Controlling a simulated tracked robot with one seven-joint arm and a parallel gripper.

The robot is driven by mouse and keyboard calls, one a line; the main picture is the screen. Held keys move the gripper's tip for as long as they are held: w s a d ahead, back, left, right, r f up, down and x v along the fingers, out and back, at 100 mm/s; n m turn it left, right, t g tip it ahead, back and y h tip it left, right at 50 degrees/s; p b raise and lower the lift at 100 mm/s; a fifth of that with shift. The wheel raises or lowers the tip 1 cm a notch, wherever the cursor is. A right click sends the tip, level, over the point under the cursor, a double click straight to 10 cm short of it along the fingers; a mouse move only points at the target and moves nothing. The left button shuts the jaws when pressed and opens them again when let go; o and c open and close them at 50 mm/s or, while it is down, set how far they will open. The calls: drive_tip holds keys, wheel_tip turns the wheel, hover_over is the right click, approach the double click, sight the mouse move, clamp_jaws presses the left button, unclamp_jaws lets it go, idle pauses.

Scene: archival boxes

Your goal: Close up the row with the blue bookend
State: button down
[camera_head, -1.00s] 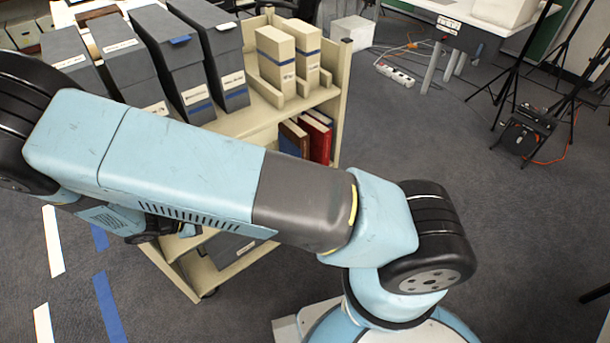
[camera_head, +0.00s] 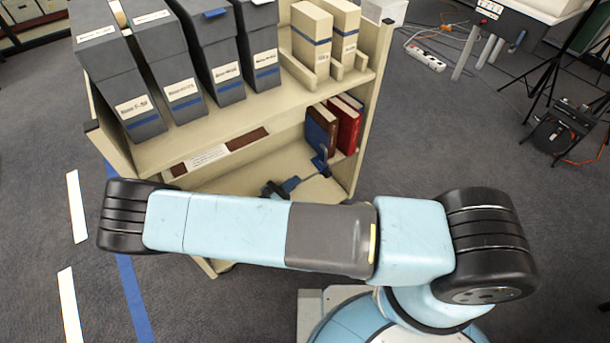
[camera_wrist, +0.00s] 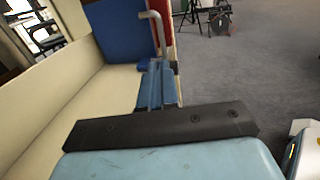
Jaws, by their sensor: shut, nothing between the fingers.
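A row of books (camera_head: 347,128) with red, brown and blue covers stands at the right end of the cart's lower shelf. The blue bookend (camera_head: 322,157) seems to be the small upright piece just left of the row. In the wrist view its bent grey upright (camera_wrist: 158,32) shows before a blue book cover (camera_wrist: 118,32) and a red one. My gripper (camera_head: 307,178) reaches in low over the lower shelf from the left. In the wrist view its blue fingers (camera_wrist: 160,82) are together, with the tips close to the upright; I cannot tell whether they touch.
Grey archival boxes (camera_head: 212,65) and cream boxes (camera_head: 310,45) fill the cart's top shelf, just above my arm. The lower shelf (camera_head: 235,175) is bare left of the books. The cart's end panel (camera_head: 370,110) closes the right side. A tripod and cables stand farther right.

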hover_over(318, 162)
drive_tip(key=s, duration=0.5)
drive_tip(key=shift+w, duration=0.1)
